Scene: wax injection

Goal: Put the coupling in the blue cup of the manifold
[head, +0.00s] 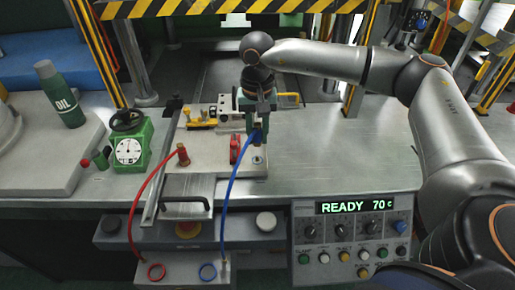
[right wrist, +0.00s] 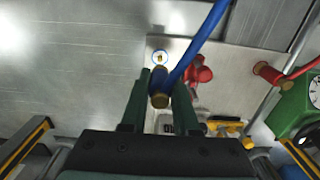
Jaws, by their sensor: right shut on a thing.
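My right gripper (head: 257,124) is shut on the coupling, the brass-coloured end of the blue hose. In the right wrist view the coupling (right wrist: 160,100) sits between the two green fingers (right wrist: 160,105). My left gripper is not in view.
The blue hose (head: 231,195) hangs down to a lower panel. A red hose (head: 146,195) runs to a fitting on the plate's left (head: 183,155). A green gauge (head: 130,148) stands left; the bench to the right is clear.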

